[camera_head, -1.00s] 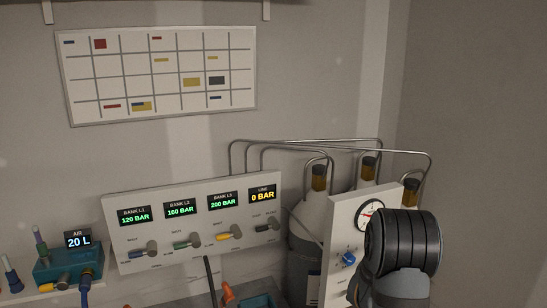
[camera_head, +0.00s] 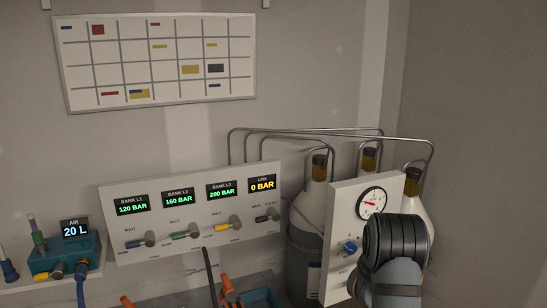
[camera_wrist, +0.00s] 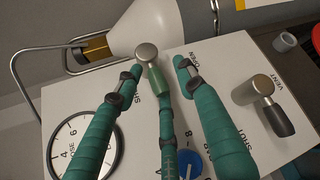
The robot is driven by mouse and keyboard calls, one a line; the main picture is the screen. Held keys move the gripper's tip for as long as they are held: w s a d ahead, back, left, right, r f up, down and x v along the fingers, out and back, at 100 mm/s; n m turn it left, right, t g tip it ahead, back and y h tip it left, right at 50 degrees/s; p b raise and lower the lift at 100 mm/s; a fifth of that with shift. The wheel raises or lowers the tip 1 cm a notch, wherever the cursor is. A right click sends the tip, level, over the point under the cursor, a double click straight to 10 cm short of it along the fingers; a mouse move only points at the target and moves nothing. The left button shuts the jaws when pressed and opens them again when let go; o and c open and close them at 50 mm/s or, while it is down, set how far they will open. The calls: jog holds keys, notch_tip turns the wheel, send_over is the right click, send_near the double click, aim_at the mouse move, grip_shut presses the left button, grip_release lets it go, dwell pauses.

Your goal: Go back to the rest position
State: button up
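My gripper (camera_wrist: 158,72) has teal-wrapped fingers with dark joints. The left and right fingers stand well apart, and a third is in the middle. It is open, and I see nothing clamped in it. Behind the fingertips is a green lever (camera_wrist: 157,78) with a round metal pivot on the white gauge panel. The middle finger overlaps its lower end; whether they touch I cannot tell. In the head view the white gauge panel (camera_head: 341,218) is partly covered by my black arm link, and the fingers are hidden.
The panel carries a gauge (camera_head: 371,203), a blue knob (camera_head: 350,247) and a black-handled vent lever (camera_wrist: 265,105). Gas cylinders (camera_head: 313,205) with bent pipes stand behind. A bank panel (camera_head: 190,250) with several levers and displays is at left; its line display (camera_head: 262,184) reads 0 BAR.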

jog(key=f+n+t+h+b, duration=0.1)
jog(key=b, duration=0.3)
jog(key=shift+f+n+t+h+b, duration=0.3)
jog(key=shift+f+t+h, duration=0.05)
jog(key=shift+t+h, duration=0.05)
jog(key=shift+r, duration=0.1)
